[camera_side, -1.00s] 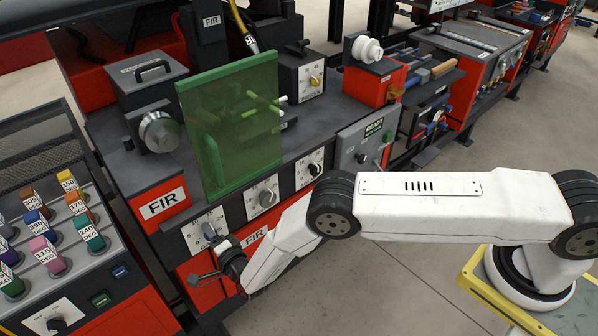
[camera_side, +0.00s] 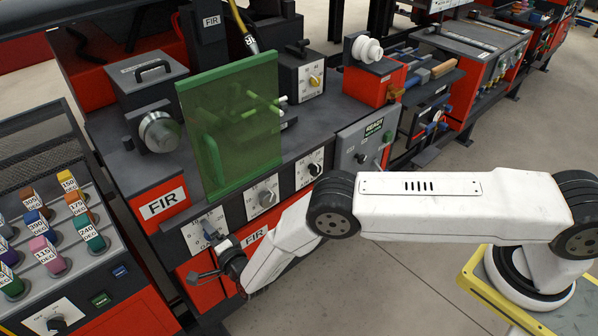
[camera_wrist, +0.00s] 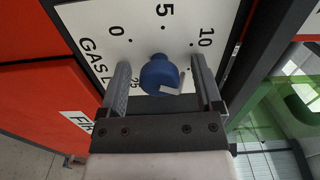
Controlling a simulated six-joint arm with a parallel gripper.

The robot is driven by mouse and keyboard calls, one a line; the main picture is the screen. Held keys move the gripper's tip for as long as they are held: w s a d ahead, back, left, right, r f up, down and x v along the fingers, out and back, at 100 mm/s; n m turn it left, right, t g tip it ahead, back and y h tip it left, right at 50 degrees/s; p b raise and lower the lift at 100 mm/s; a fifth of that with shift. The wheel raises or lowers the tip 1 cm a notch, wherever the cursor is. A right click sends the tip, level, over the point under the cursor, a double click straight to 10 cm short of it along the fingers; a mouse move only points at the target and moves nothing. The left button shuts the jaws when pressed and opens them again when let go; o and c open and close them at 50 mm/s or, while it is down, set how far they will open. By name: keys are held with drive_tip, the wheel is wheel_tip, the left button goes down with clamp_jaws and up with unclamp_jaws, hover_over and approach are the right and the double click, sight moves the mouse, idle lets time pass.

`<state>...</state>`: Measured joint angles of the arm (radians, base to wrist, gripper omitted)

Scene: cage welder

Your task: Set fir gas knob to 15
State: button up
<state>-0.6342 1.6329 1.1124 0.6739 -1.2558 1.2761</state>
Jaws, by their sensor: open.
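The blue gas knob (camera_wrist: 160,74) sits on a white dial plate (camera_wrist: 88,20) lettered "GAS L…" with 0, 5, 10 and 25 readable in the wrist view. A pale mark shows on the knob's lower right side; its exact setting cannot be read. My gripper (camera_wrist: 161,66) is open, with one finger on each side of the knob and a gap to each. In the side view the knob (camera_side: 210,233) is on the lower left dial of the FIR machine, with my gripper (camera_side: 219,241) close in front. Part of the dial is hidden by my gripper.
More white dial plates with knobs (camera_side: 262,198) run to the right along the machine front. A green see-through shield (camera_side: 232,125) stands above. A rack of coloured labelled knobs (camera_side: 45,250) is at the left.

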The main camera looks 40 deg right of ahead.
drive_tip(key=s, duration=0.7)
drive_tip(key=shift+s, duration=0.4)
drive_tip(key=shift+r, duration=0.1)
idle(0.4)
